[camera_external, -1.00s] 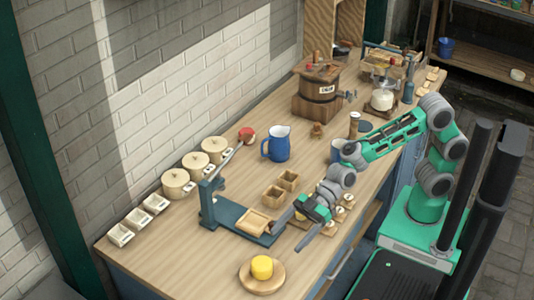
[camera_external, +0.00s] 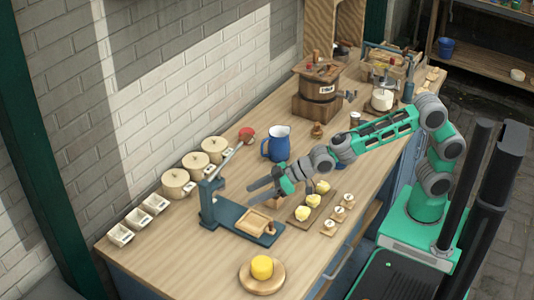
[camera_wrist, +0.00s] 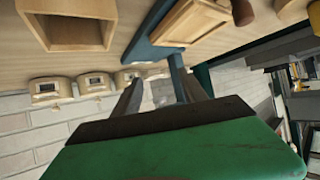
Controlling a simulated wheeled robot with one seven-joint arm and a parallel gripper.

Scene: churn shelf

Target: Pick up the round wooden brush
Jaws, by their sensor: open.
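A small brown wooden piece with a knob-like top (camera_external: 317,130) stands on the counter right of the blue jug; it looks like the round wooden brush, but it is too small to be sure. My gripper (camera_external: 252,191) is open and empty above the counter beside the blue press, well apart from that piece. Its two fingers also show in the wrist view (camera_wrist: 156,88), with nothing between them. A dark brown rounded thing (camera_wrist: 243,12) shows by the press tray in the wrist view; I cannot tell what it is.
The blue press (camera_external: 208,205) with its wooden tray (camera_external: 250,223) is close below my gripper. A wooden box (camera_external: 276,203) sits partly hidden under my gripper. Around are the blue jug (camera_external: 279,143), lidded pots (camera_external: 176,184) and a butter board (camera_external: 304,222).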

